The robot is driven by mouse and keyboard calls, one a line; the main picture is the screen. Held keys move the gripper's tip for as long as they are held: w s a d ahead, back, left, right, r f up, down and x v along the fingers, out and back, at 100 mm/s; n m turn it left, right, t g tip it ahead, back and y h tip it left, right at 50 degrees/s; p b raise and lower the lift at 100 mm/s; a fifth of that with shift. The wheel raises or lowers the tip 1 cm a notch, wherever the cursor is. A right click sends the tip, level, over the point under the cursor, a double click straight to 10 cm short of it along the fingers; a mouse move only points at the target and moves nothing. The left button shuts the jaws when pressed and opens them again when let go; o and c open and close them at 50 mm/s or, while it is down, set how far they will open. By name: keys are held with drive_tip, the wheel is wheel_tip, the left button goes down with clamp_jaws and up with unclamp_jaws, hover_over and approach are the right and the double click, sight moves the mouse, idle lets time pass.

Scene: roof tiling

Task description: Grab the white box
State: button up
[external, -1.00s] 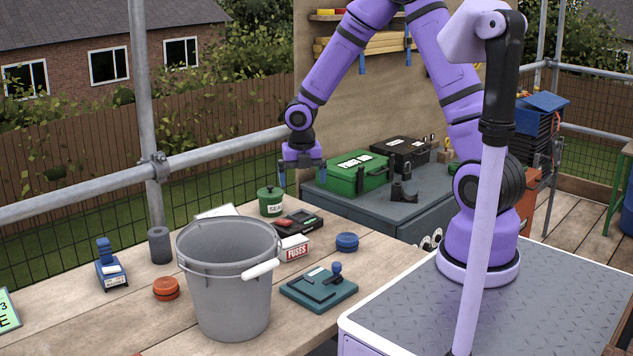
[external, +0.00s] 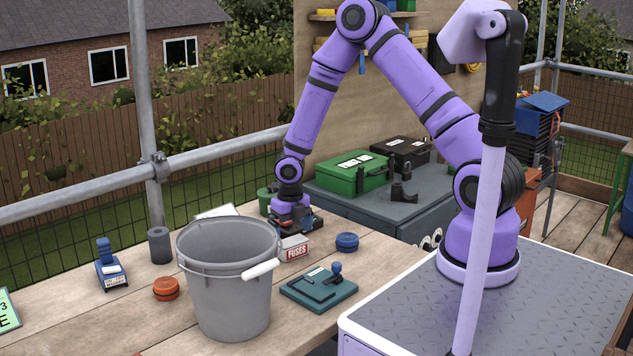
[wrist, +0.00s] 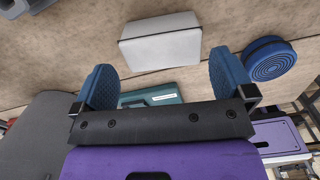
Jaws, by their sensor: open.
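The white box (external: 294,247) has a red FUSES label and sits on the wooden bench behind the grey bucket. In the wrist view the white box (wrist: 160,42) shows a plain pale top and side, just beyond the fingertips and between their lines.
The grey bucket (external: 225,290) stands close in front of the box. A blue round tin (external: 347,242) is to its right; it also shows in the wrist view (wrist: 268,60). A teal plate (external: 320,288) lies nearer. A green pot (external: 264,200) is beside my gripper.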

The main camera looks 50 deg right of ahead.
sight(292, 240)
wheel_tip(292, 240, down, 5)
drive_tip(key=shift+s, duration=0.1)
idle(0.3)
drive_tip(key=c, duration=0.7)
drive_tip(key=shift+o, duration=0.2)
